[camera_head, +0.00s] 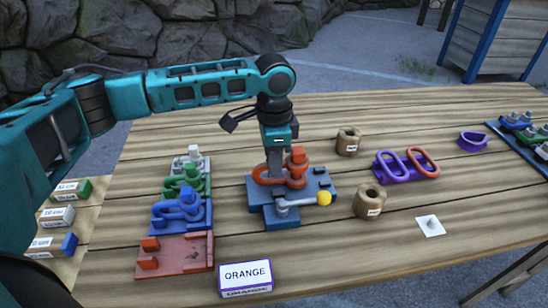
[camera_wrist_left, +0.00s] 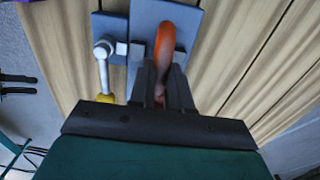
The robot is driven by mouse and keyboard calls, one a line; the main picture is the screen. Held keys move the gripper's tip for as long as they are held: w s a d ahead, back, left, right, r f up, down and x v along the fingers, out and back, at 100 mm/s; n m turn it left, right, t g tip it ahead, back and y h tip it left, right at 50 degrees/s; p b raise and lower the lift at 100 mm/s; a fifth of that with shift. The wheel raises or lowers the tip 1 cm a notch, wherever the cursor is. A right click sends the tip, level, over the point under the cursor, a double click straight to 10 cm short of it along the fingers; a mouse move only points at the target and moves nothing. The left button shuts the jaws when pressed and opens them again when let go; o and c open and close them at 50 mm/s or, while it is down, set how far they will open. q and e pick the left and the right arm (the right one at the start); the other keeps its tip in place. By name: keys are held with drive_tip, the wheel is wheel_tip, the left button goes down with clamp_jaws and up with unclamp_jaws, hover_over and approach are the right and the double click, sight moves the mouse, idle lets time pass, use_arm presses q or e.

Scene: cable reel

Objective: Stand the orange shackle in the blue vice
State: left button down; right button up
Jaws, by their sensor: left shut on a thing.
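The blue vice (camera_head: 262,212) stands near the middle of the table, with a grey handle ending in a yellow knob (camera_head: 324,198). The orange shackle (camera_head: 265,178) is at the top of the vice, between or just above its jaws; I cannot tell whether it rests on the vice. My left gripper (camera_head: 275,166) comes down from above and is shut on the shackle. In the left wrist view the shackle (camera_wrist_left: 164,45) stands out beyond the fingers (camera_wrist_left: 166,88), over the blue vice (camera_wrist_left: 150,14). The fingers partly hide the shackle's lower part. My right gripper is out of view.
Left of the vice is a row of coloured stations, including a blue one (camera_head: 166,225) and a bare red one (camera_head: 195,262). An "ORANGE" card (camera_head: 246,274) stands in front. Wooden reels (camera_head: 347,142) and a purple tray (camera_head: 384,178) with rings lie right.

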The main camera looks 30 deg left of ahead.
use_arm(q)
drive_tip(key=shift+f, duration=0.15)
idle(0.4)
drive_tip(key=c, duration=1)
unclamp_jaws()
drive_tip(key=shift+f, duration=0.1)
drive_tip(key=shift+s+f, duration=0.1)
drive_tip(key=shift+f, duration=0.05)
wheel_tip(320, 180, up, 13)
drive_tip(key=shift+r, duration=0.1)
